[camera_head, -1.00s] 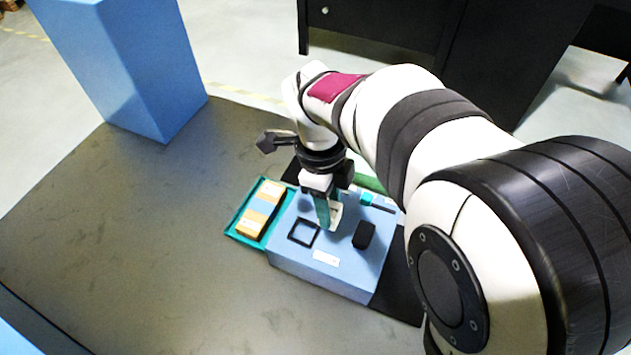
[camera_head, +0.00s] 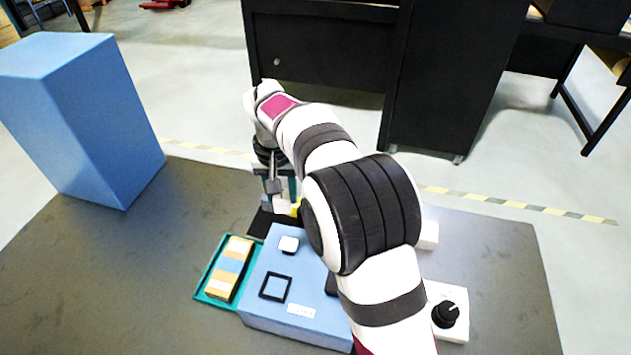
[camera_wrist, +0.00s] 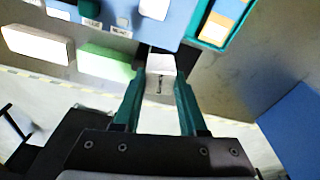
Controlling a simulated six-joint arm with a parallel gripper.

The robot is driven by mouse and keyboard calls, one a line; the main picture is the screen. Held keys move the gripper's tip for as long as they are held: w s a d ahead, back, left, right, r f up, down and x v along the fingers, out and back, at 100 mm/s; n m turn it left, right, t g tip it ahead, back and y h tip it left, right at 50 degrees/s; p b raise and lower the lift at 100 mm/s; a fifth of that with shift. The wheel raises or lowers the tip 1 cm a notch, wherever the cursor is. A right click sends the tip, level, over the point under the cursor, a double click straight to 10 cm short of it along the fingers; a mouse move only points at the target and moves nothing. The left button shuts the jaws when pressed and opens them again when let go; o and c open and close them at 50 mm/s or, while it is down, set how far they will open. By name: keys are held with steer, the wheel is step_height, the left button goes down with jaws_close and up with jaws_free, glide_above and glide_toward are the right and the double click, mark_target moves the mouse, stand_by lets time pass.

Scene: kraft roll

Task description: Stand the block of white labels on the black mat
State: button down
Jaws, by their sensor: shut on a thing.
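My gripper (camera_wrist: 160,92) has teal fingers shut on a white block (camera_wrist: 162,68), taken to be the block of white labels, with a dark slit in its near face. In the head view my gripper (camera_head: 282,200) is past the far side of the blue box (camera_head: 300,250), with the white block (camera_head: 282,208) low at its tips. The black mat (camera_head: 261,223) shows as a dark patch beside the box's far edge, near the held block. It shows in the wrist view too (camera_wrist: 184,56). I cannot tell whether the block touches it.
A white piece (camera_head: 289,245) and a black square frame (camera_head: 275,287) are on the blue box. A teal tray (camera_head: 201,292) with an orange-and-blue block is on its left. A green block (camera_wrist: 105,63) and a white block (camera_wrist: 38,45) lie nearby. A dial unit (camera_head: 446,313) is right.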

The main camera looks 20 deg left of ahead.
steer(key=shift+w+a+f+n+g+y, duration=0.2)
steer(key=shift+w+a+f+n, duration=0.4)
steer(key=shift+a+f+n, duration=1.3)
steer(key=shift+w+a+f+n+g+y, duration=0.2)
steer(key=shift+w+a+f+n, duration=0.55)
steer(key=shift+f+n, duration=2.15)
steer(key=shift+w+a+f+n+g+y, duration=0.1)
steer(key=shift+w+a+f+n+g, duration=0.3)
steer(key=shift+a+f+n, duration=1.9)
steer(key=shift+d+f+n, duration=0.4)
steer(key=shift+d+n, duration=0.2)
steer(key=shift+d, duration=0.15)
steer(key=shift+c, duration=1.9)
jaws_free()
